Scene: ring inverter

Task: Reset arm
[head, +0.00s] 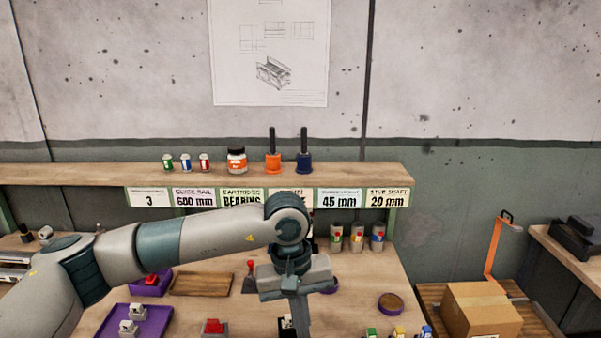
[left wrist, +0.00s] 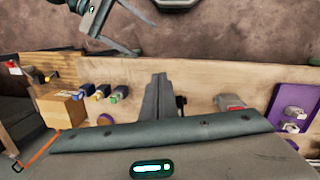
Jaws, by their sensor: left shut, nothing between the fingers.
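My left arm reaches in from the left in the head view. Its gripper (head: 298,315) points down over the wooden workbench (head: 225,263), and its fingertips run out of the bottom of that view. In the left wrist view my left gripper (left wrist: 160,95) shows its two fingers together, shut and empty above the bench. My right gripper (left wrist: 138,36) shows at the top left of the left wrist view, away from the bench, with its two fingers apart and nothing seen between them. It is not in the head view.
A purple tray (head: 158,319) with white parts lies at the front left. A wooden board (head: 200,283), a red-knobbed lever (head: 250,277) and a red button (head: 213,327) are near my left gripper. Several coloured parts stand at the front right. A shelf (head: 100,172) runs behind; a cardboard box (head: 480,312) stands right.

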